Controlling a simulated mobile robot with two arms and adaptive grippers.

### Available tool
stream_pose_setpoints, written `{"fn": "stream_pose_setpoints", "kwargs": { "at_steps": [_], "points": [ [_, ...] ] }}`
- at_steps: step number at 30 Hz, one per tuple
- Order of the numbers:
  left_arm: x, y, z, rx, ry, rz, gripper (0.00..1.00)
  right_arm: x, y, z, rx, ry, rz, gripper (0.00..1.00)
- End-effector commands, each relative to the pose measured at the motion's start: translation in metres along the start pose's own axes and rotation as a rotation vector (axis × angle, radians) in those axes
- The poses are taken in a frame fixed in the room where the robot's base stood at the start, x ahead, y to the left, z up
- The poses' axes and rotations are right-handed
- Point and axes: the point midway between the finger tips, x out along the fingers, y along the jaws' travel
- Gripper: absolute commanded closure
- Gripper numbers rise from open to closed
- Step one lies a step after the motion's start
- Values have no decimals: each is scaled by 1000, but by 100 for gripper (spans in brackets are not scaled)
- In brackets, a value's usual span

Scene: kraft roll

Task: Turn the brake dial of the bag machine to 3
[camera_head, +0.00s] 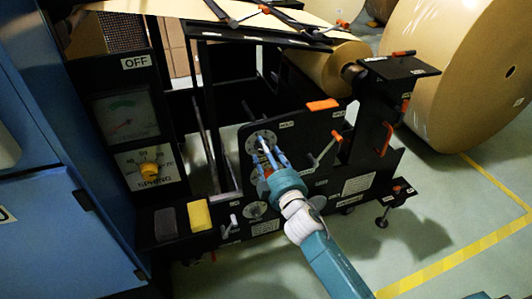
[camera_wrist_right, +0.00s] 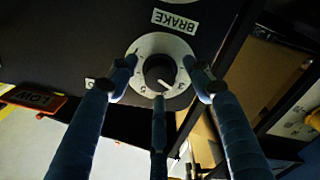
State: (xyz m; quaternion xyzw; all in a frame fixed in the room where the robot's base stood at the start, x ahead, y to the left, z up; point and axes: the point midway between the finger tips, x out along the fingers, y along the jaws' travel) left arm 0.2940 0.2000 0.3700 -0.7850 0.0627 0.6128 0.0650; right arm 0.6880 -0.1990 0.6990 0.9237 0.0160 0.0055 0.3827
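The brake dial is a dark round knob (camera_wrist_right: 158,72) on a white plate (camera_wrist_right: 150,43), below an upside-down BRAKE label (camera_wrist_right: 176,20) in the right wrist view. A white pointer mark on the knob points to the lower right. In the head view the dial plate (camera_head: 253,140) is on the black machine panel. My right gripper (camera_head: 268,147) is at this dial. In the right wrist view its three fingers (camera_wrist_right: 163,84) are spread around the knob, with visible gaps to it. My left gripper is out of view.
An orange-handled lever (camera_head: 322,105) and a red-tipped crank (camera_head: 336,136) are to the right of the dial. A SPRING dial with a yellow knob (camera_head: 149,169) and a gauge (camera_head: 128,115) are on the left. A large kraft roll (camera_head: 455,75) stands at the right; floor lies free below it.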

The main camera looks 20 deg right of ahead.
Motion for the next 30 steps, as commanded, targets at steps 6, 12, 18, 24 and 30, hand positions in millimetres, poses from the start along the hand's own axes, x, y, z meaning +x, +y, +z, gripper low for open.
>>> {"fn": "stream_pose_setpoints", "kwargs": {
  "at_steps": [6,12,18,24,30],
  "points": [
    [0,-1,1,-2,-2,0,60,-5,0,0,0,0,0,50],
    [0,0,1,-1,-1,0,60,-38,-1,1,1,-1,-2,50],
    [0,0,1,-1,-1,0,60,-82,-1,1,1,-3,-2,50],
    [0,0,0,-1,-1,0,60,-111,0,0,2,-1,-1,50],
    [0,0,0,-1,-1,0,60,-120,0,0,0,0,1,50]
  ]
}}
